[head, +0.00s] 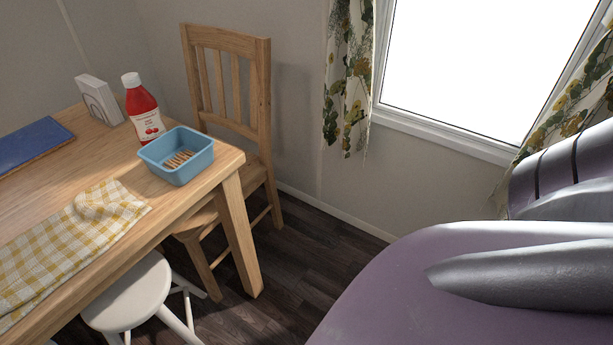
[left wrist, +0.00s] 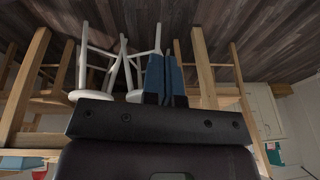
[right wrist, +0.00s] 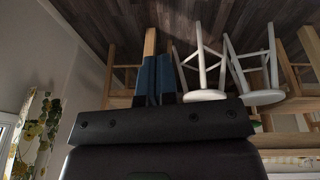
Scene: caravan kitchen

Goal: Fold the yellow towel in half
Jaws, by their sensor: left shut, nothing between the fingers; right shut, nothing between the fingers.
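The yellow and white checked towel (head: 62,240) lies on the wooden table at the left of the head view. Its far right end is rumpled into a raised bump, and its left part is cut off by the picture edge. My left gripper (left wrist: 165,75) shows in its wrist view with its blue fingers together and empty. My right gripper (right wrist: 156,75) shows in its wrist view, also shut and empty. Neither gripper is in the head view, and neither touches the towel. Both wrist views show chair and stool legs upside down.
On the wooden table (head: 168,205) stand a blue bin (head: 160,153) holding several small sticks, a red bottle (head: 142,112), a white holder (head: 98,100) and a blue book-like item (head: 30,145). A wooden chair (head: 262,95) and white stool (head: 130,292) stand close by. Floor is clear right of the table.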

